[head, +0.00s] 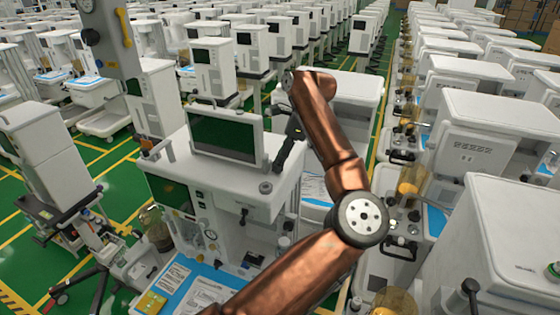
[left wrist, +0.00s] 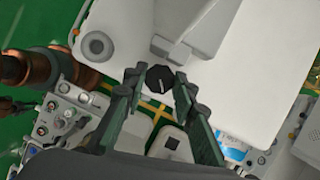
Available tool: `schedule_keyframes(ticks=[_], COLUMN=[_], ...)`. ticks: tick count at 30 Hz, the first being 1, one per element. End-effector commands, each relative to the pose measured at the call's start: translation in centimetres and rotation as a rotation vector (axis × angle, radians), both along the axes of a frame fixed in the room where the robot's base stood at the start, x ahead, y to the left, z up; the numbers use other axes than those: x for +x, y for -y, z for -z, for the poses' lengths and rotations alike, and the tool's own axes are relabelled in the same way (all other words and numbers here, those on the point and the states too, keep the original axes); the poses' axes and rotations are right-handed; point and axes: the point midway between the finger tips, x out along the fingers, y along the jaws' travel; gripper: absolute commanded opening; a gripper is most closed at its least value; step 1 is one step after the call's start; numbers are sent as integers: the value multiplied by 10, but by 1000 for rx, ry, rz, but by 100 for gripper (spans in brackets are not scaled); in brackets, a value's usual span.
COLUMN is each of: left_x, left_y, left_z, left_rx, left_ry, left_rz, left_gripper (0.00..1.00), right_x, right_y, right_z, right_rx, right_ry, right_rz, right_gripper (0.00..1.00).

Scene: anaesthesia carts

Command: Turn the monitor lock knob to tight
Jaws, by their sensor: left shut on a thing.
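The monitor lock knob (left wrist: 160,78) is a small dark faceted knob with a pale line on its face. In the left wrist view it sits between the fingertips of my left gripper (left wrist: 159,84), at the edge of the white cart top, by the foot of the monitor mount (left wrist: 188,45). My left gripper is shut on the knob, one finger on each side. In the head view the monitor (head: 224,135) stands on the cart top, and my left gripper (head: 280,162) reaches down just right of it. The knob cannot be made out there. My right gripper is not seen.
The cart's white top (head: 185,165) carries a round grey disc (head: 265,187) near its front right corner. More white carts (head: 340,95) stand close behind and along the right (head: 480,145). Green floor with yellow lines (head: 115,160) shows between the carts at left.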

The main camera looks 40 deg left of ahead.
Motion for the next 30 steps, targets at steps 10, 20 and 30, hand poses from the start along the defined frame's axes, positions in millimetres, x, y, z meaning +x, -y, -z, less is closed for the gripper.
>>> schedule_keyframes(ticks=[10,20,30], left_x=[0,-1,-2], left_y=[0,0,0], left_z=[2,3,1], left_rx=[2,4,4], left_ry=[4,5,4], left_rz=[57,270,467], left_gripper=[1,1,1], right_x=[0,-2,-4], right_y=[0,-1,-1], right_z=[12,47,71], right_rx=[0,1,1], right_ry=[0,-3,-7], right_rz=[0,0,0], right_gripper=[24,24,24])
